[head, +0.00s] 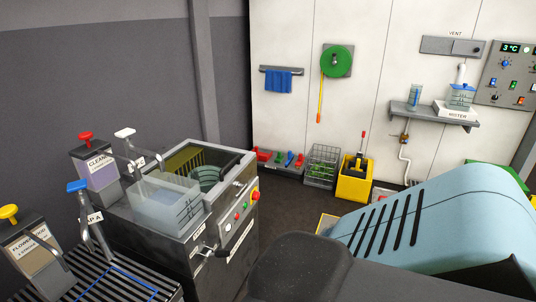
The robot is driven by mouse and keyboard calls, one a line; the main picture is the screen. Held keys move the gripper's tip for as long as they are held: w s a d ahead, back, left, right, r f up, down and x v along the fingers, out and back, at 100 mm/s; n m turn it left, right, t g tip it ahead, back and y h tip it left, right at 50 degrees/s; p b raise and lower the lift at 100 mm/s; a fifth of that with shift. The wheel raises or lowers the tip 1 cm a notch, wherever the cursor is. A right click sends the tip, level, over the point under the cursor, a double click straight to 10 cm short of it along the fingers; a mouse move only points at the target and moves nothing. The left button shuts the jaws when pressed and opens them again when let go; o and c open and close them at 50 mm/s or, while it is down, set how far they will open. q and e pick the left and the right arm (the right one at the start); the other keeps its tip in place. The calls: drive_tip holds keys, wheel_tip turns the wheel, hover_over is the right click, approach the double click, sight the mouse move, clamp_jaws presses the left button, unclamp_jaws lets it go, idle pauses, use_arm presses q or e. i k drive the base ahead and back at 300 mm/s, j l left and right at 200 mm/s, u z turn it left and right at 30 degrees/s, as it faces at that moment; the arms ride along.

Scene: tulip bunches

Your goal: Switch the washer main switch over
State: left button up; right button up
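A dark grey machine with an open top (181,245) stands left of centre in the head view. It looks like the washer, though I cannot read its label. Its right edge carries a red knob on yellow (255,195), which may be the main switch; its position is too small to tell. Small green and red buttons (241,211) sit beside the knob. A clear tub (165,203) stands on the machine's top, and a dark round bucket shows in its opening. Neither of my grippers is in view.
Dispensers with red, white, blue and yellow knobs stand at the left, beside a slatted rack (118,278). A yellow bucket (355,180) and a wire basket (322,165) stand by the back wall. Dark floor (290,215) is clear right of the machine. A control panel (512,75) is far right.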

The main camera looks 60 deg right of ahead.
sight(256, 194)
drive_tip(key=z, duration=1.6)
drive_tip(key=i+l+u, duration=0.35)
drive_tip(key=i+l, duration=0.25)
drive_tip(key=i, duration=0.35)
drive_tip(key=i+l+u, duration=0.35)
drive_tip(key=i+l, duration=0.5)
